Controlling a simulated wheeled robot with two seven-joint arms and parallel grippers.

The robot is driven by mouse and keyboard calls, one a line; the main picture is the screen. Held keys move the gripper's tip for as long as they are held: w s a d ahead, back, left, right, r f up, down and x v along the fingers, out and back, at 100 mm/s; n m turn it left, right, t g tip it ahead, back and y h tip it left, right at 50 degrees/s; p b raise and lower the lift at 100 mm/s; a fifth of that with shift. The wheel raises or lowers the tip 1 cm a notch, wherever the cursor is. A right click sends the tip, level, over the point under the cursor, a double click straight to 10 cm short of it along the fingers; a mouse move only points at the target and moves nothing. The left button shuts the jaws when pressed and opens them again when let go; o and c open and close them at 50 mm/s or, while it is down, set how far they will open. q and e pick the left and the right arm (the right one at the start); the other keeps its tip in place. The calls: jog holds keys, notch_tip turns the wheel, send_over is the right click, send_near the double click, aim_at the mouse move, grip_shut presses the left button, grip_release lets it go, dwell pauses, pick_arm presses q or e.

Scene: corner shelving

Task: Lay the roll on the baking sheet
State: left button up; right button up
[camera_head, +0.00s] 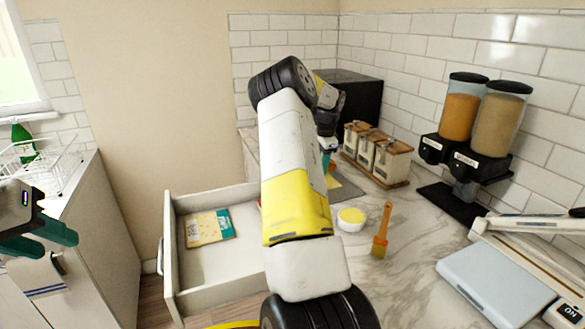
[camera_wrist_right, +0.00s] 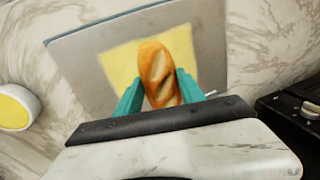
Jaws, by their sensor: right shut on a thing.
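The roll (camera_wrist_right: 155,72) is golden brown with pale slashes. In the right wrist view it sits between the teal fingers of my right gripper (camera_wrist_right: 158,93), which is shut on it. Behind it is the grey baking sheet (camera_wrist_right: 88,62) with a yellow sheet on it; I cannot tell whether the roll touches it. In the head view the baking sheet (camera_head: 347,188) lies on the marble counter, partly hidden by my right arm, which also hides most of the right gripper and the roll. My left gripper (camera_head: 40,240) is at the left edge, empty, its teal fingers apart.
A white bowl with yellow contents (camera_head: 351,218) and an orange brush (camera_head: 382,232) are near the sheet. Lidded jars (camera_head: 385,158) and dispensers (camera_head: 480,120) stand along the wall. An open drawer (camera_head: 172,255) holds a packet (camera_head: 210,228).

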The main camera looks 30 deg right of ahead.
jog(key=shift+a+f, duration=0.1)
jog(key=shift+f, duration=1.4)
jog(key=shift+f, duration=0.25)
